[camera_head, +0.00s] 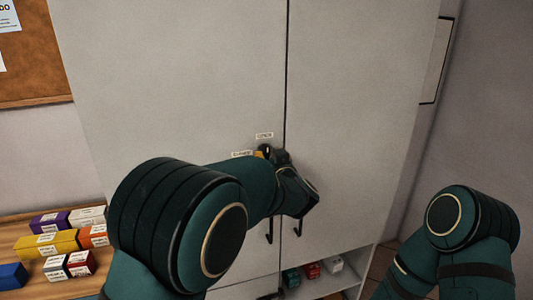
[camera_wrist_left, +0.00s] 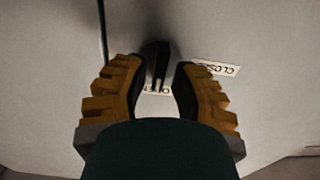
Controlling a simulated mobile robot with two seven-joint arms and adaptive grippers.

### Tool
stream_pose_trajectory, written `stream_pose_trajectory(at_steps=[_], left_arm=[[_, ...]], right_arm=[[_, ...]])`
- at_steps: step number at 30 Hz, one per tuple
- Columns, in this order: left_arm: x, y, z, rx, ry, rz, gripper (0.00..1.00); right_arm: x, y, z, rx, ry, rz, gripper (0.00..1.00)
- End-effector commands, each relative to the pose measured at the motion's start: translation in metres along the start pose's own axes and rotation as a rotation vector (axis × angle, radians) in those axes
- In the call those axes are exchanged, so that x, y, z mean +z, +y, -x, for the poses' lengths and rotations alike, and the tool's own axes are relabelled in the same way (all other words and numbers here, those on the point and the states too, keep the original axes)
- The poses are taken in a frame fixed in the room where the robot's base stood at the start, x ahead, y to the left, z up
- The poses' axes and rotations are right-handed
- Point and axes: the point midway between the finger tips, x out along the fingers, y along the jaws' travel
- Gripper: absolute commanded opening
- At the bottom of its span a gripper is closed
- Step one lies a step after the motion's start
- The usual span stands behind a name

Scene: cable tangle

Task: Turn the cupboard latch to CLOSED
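The cupboard latch (camera_wrist_left: 155,53) is a dark handle beside the door seam in the left wrist view. Its lower end lies by the OPEN label (camera_wrist_left: 157,90), which is partly covered. The CLOSED label (camera_wrist_left: 216,67) is to the right, partly behind a finger. My left gripper (camera_wrist_left: 160,80) is open, with one orange-and-black finger on each side of the latch; whether either touches it I cannot tell. In the head view my left gripper (camera_head: 267,152) is at the cupboard (camera_head: 180,70), just below the OPEN label (camera_head: 265,135) and beside the CLOSED label (camera_head: 242,154). My right gripper is out of view.
Two dark door handles (camera_head: 269,232) hang below my left wrist. A lower open shelf (camera_head: 335,283) holds small boxes. A wooden surface (camera_head: 22,228) at left carries several coloured boxes (camera_head: 52,245). My right arm is at the lower right, clear of the doors.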

Motion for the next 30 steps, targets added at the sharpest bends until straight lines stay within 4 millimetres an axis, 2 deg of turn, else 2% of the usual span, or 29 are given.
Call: stream_pose_trajectory(at_steps=[6, 16, 17, 18, 19, 30], left_arm=[[0.0, 0.0, -0.019, -0.001, 0.0, 0.0, 0.25], [0.0, 0.0, -0.022, 0.0, 0.0, 0.0, 0.25], [0.0, 0.0, -0.022, 0.0, 0.0, 0.0, 0.22], [0.0, 0.0, -0.022, 0.0, 0.0, 0.0, 0.08], [0.0, 0.0, -0.022, 0.0, 0.0, 0.0, 0.0], [0.0, 0.0, -0.022, 0.0, 0.0, 0.007, 0.0]], right_arm=[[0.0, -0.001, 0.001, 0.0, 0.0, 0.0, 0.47], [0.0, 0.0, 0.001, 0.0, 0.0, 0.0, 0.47], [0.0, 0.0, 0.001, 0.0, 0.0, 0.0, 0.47], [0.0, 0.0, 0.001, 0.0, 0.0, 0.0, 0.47], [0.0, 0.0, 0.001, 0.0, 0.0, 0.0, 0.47], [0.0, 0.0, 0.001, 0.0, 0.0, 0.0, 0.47]])
